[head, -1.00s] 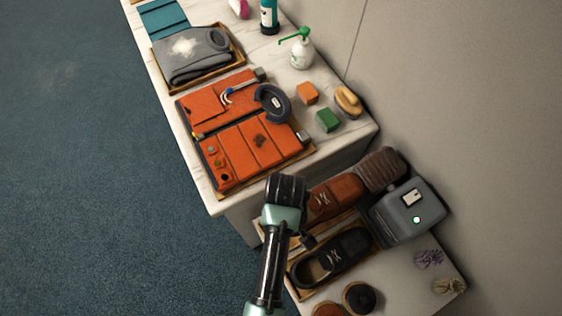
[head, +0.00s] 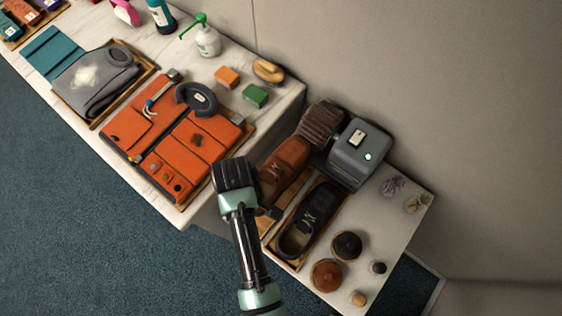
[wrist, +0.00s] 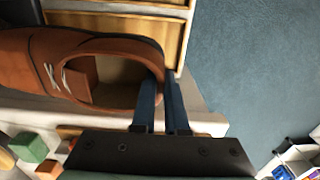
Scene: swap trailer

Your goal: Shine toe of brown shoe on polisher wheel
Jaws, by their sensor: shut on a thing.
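The brown shoe (head: 287,158) with pale laces is held with its toe at the dark bristly polisher wheel (head: 321,122). Toe and wheel look touching or very close; the exact contact is not clear. The grey polisher (head: 359,152) shows a lit green light. In the wrist view, my gripper (wrist: 163,82) is shut on the heel rim of the brown shoe (wrist: 95,42), one blue finger inside and one outside. The shoe's toe is cut off at the left of that view. In the head view, my wrist hides the fingers and heel.
A black shoe (head: 311,219) lies in a wooden tray beside the brown one. Round tins (head: 327,275) and small jars stand at the front of the side table. An orange bag (head: 172,131) and green and orange blocks occupy the counter. Blue carpet is open at left.

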